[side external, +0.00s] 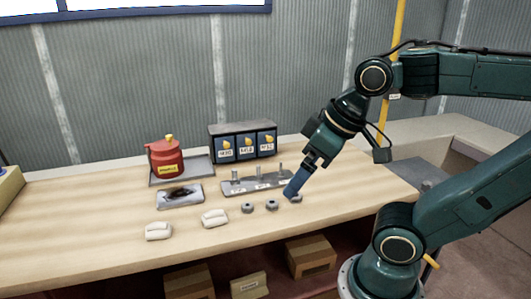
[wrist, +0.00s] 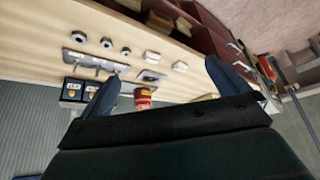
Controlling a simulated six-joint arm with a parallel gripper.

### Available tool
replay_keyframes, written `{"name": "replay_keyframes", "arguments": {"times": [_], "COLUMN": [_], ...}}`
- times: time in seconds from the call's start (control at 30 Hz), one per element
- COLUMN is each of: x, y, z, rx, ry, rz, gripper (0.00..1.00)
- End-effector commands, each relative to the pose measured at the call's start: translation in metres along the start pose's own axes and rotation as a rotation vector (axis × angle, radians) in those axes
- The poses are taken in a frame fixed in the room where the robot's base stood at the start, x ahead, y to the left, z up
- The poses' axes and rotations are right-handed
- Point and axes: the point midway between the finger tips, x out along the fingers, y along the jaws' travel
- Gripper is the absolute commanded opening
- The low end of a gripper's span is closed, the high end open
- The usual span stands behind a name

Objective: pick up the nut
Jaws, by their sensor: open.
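Three grey nuts lie in a row on the wooden bench: a left nut (side external: 247,207), a middle nut (side external: 271,204) and a right nut (side external: 297,198), which is partly hidden by a finger. In the wrist view they show at the upper left as one nut (wrist: 80,37), a second nut (wrist: 106,43) and a third nut (wrist: 126,50). My gripper (side external: 293,191) points down and tilted at the right end of the row in the side view. Its blue fingers are spread wide with nothing between them in the wrist view (wrist: 162,74). Contact with the right nut cannot be told.
A metal plate with upright studs (side external: 238,187) lies just behind the nuts. Behind it stand labelled bins (side external: 243,146) and a red pot (side external: 165,160). A dark-stained pad (side external: 180,195) and two white blocks (side external: 158,231) (side external: 214,218) lie left. The bench front is clear.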

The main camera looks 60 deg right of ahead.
Motion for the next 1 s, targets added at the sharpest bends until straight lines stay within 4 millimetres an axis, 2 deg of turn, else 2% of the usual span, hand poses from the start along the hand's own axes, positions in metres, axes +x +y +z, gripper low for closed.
{"name": "replay_keyframes", "arguments": {"times": [0.17, 0.3, 0.4, 0.77, 1.0], "x": [0.0, 0.0, 0.0, 0.001, 0.005], "y": [-0.002, -0.002, -0.002, -0.002, 0.004], "z": [0.005, 0.004, 0.004, 0.003, -0.013], "rx": [0.014, 0.014, 0.013, 0.023, 0.138], "ry": [0.007, 0.007, 0.007, 0.003, -0.032], "rz": [-0.006, -0.005, -0.005, -0.004, 0.01], "gripper": [1.0, 0.72, 0.57, 0.57, 0.57]}}
